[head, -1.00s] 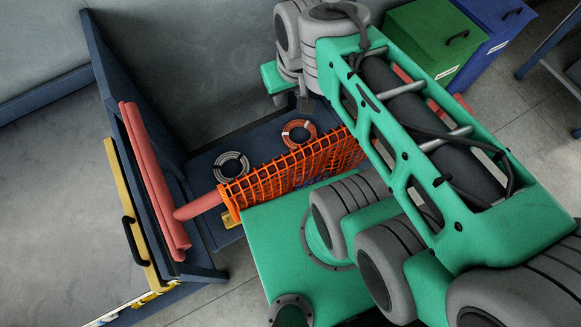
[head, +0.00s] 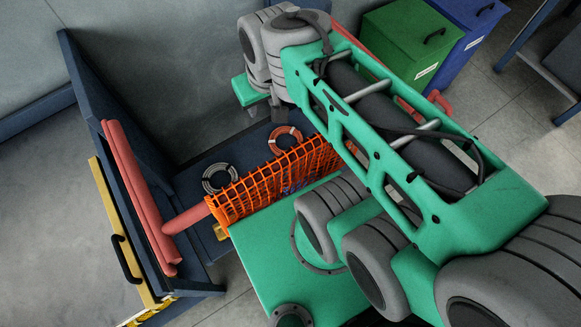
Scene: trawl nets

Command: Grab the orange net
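The orange net (head: 270,183) hangs as a mesh roll around a salmon-pink bar (head: 188,217) on the dark blue stand, in the middle of the head view. Its right end is hidden behind my green arm. My arm reaches over the stand from the right, and its far end is at the top centre, behind the net's right end. My gripper's fingers cannot be made out clearly there, so I cannot tell whether it touches anything.
A grey coil (head: 220,178) and an orange coil (head: 285,138) lie on the dark blue stand (head: 200,160) behind the net. A green bin (head: 408,45) and a blue bin (head: 475,30) stand at the upper right.

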